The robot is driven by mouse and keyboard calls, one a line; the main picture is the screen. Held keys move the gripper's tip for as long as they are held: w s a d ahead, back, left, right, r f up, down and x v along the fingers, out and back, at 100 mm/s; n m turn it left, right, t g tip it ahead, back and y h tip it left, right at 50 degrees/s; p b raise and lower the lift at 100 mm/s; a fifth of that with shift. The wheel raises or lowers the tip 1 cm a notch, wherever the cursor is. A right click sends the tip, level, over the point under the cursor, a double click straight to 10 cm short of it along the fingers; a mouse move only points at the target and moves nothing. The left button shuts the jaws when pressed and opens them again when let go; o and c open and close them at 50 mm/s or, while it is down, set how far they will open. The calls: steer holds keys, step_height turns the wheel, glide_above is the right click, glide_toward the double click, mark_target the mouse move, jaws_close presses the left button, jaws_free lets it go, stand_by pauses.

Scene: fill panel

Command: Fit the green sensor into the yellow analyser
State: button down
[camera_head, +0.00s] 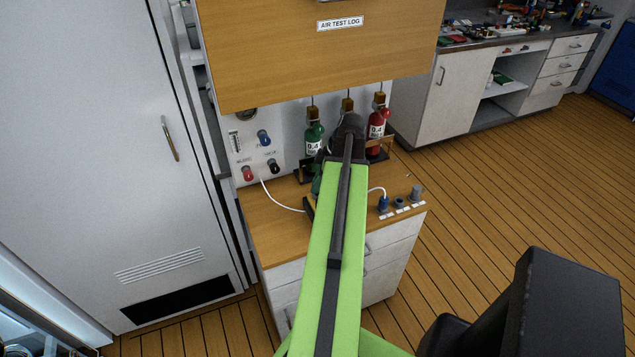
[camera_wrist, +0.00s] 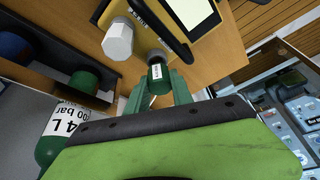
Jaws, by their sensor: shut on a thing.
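The green sensor (camera_wrist: 158,76), a short dark green cylinder with a white label, sits between the green fingers of my gripper (camera_wrist: 158,86), which is shut on it. The yellow analyser (camera_wrist: 146,14) lies just beyond, at the top of the wrist view, with a black edge and a pale screen. The sensor's far end is at the analyser's near side; I cannot tell whether it touches or has entered an opening. A pale hexagonal part (camera_wrist: 118,40) sits left of the sensor on the analyser. In the head view my arm hides the sensor and most of the analyser.
The wooden counter (camera_head: 262,222) carries a green bottle (camera_head: 314,137) and a red bottle (camera_head: 377,125) at the back. A blue plug (camera_head: 382,204) and small grey parts (camera_head: 416,193) stand at the right front. A wooden panel (camera_head: 320,55) overhangs the back.

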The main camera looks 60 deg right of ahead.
steer(key=shift+f+b, duration=0.75)
steer(key=shift+f, duration=0.1)
steer(key=c, duration=1)
jaws_free()
steer(key=shift+c, duration=0.2)
steer(key=p+v, duration=1.6)
steer(key=v, duration=0.1)
steer(key=shift+r, duration=0.25)
steer(key=shift+d, duration=0.1)
